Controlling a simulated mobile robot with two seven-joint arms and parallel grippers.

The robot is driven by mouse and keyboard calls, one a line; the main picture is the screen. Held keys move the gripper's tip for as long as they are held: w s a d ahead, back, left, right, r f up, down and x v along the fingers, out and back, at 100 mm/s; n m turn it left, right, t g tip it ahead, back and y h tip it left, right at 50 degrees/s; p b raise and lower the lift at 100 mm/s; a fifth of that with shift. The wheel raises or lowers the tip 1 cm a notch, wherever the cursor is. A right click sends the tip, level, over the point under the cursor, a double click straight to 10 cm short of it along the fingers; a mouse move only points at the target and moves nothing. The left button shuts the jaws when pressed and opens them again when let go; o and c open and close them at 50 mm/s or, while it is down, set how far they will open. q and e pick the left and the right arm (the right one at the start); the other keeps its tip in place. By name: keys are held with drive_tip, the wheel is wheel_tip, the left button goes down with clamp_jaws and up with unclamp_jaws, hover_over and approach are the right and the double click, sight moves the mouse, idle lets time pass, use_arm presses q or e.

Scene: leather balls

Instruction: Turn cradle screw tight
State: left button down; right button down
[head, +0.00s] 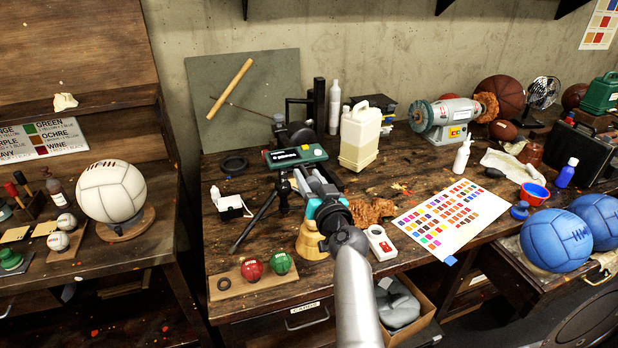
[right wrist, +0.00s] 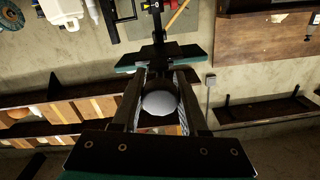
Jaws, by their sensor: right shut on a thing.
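My right gripper (head: 309,180) reaches over the middle workbench, its arm coming in from the bottom. Its fingers point towards the back of the bench, close to a black stand (head: 283,190) with splayed legs. In the right wrist view a pale grey round knob (right wrist: 159,103) lies between the fingers, and the gripper is shut on it. I cannot tell for sure that this knob is the cradle screw, as the fingers hide most of it. No ball shows in the grip. My left gripper is not in view.
A jug (head: 360,138), bench grinder (head: 443,118) and colour chart (head: 452,218) lie right. A white ball (head: 111,191) sits on the left bench.

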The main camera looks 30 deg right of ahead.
drive_tip(key=shift+r+m, duration=0.1)
drive_tip(key=shift+m, duration=0.2)
drive_tip(key=shift+c, duration=2.1)
unclamp_jaws()
drive_tip(key=p+v, duration=0.1)
drive_tip(key=v, duration=1.4)
drive_tip(key=shift+s, duration=0.1)
